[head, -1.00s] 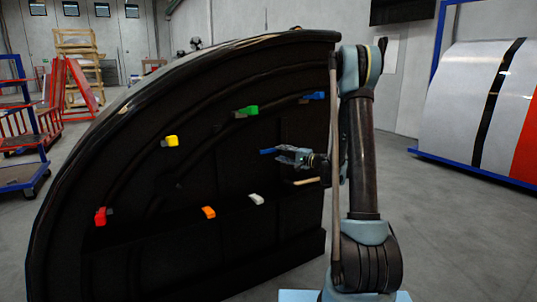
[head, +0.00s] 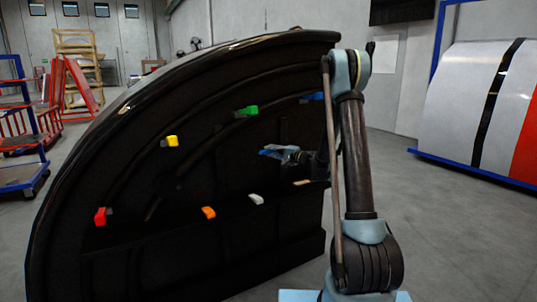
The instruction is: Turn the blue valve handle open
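The blue valve handle (head: 312,97) sits at the upper right of the dark curved nosecone panel (head: 240,185) in the head view. Its right end lies close to my arm's thin rod in the picture. My gripper (head: 268,151) is in front of the panel, below and left of the blue handle, and points left. It is apart from the handle, with nothing visibly held. Its fingers are small and overlap from this side, so their opening is unclear.
Other handles on the panel are green (head: 246,112), yellow (head: 170,141), red (head: 100,216), orange (head: 208,212) and white (head: 256,199). A blue-framed rack with a striped panel (head: 480,105) stands at right. Red and blue carts (head: 30,130) stand at left. Floor between is clear.

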